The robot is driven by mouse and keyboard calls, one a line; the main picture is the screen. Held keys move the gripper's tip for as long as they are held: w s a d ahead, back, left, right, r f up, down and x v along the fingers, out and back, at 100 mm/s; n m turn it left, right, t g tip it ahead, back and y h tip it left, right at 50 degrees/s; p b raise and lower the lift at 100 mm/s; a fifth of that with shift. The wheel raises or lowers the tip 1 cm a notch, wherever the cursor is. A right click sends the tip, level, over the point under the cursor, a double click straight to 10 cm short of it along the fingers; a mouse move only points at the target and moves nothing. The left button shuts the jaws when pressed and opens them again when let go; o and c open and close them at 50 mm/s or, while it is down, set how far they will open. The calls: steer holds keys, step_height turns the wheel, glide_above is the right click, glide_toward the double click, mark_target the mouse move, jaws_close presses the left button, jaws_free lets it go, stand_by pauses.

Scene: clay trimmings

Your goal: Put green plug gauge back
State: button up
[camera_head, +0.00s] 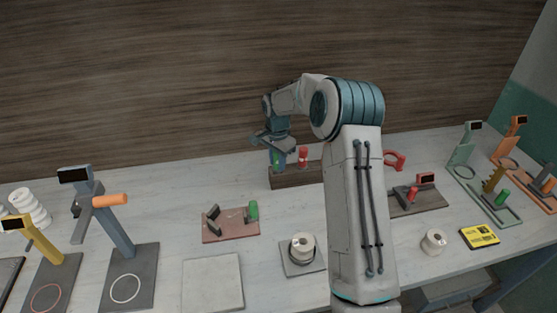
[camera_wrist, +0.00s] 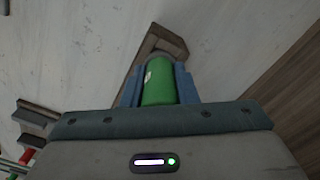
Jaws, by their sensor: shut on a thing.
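The green plug gauge (camera_wrist: 160,84) is between the blue fingers of my gripper (camera_wrist: 158,78) in the wrist view, and the gripper is shut on it. In the head view my gripper (camera_head: 277,168) points down over the left end of a dark brown rack (camera_head: 310,180) at the back of the table. A bit of green shows between the fingers there. A red plug gauge (camera_head: 302,158) stands upright in the rack to the right. In the wrist view the rack (camera_wrist: 146,46) lies beyond the gauge. The gauge's lower end is hidden, so I cannot tell whether it sits in a hole.
A pinkish fixture (camera_head: 228,228) with a green-handled part (camera_head: 252,210) stands in front. Grey and yellow stands are at the left. A white roll (camera_head: 302,246) sits on a grey plate. Another fixture (camera_head: 418,200) stands right of my arm. The wooden wall rises close behind the rack.

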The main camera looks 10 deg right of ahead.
steer(key=shift+f, duration=0.2)
steer(key=o, duration=1)
steer(key=shift+o, duration=0.2)
